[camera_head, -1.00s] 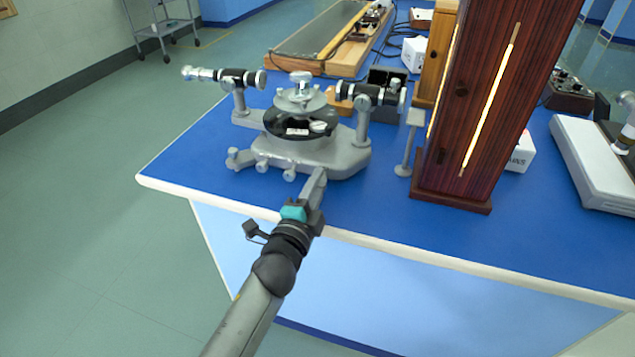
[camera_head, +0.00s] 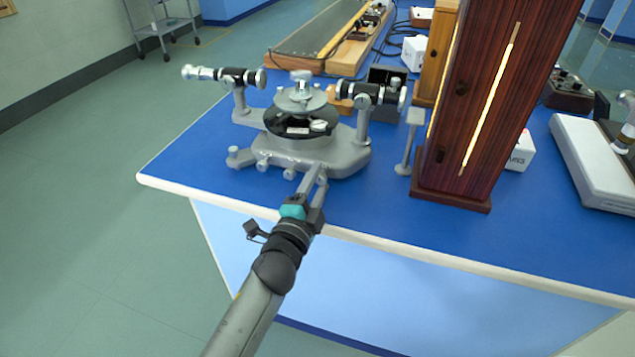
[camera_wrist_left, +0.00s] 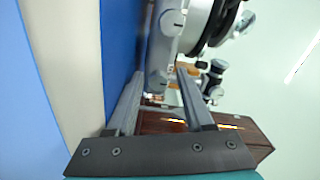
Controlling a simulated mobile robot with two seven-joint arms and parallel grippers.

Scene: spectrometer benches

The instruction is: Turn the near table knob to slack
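The grey spectrometer (camera_head: 330,160) stands at the table's near left corner, with a round black disc and raised prism table in its middle. Several small silver knobs, one of them a front knob (camera_head: 289,173), stick out along its base towards me. I cannot tell for sure which is the near table knob. My left gripper (camera_head: 312,178) is at the front of the base, just right of that front knob. In the left wrist view the left gripper (camera_wrist_left: 161,75) has its two fingers apart, with a pale rounded spectrometer part (camera_wrist_left: 172,22) beyond the tips. My right gripper is not in view.
A tall dark wooden case (camera_head: 480,100) with a lit slit stands right of the spectrometer, with a small grey stand (camera_head: 408,150) between them. The blue table top (camera_head: 370,205) is clear at its near edge. A white device (camera_head: 590,160) lies far right.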

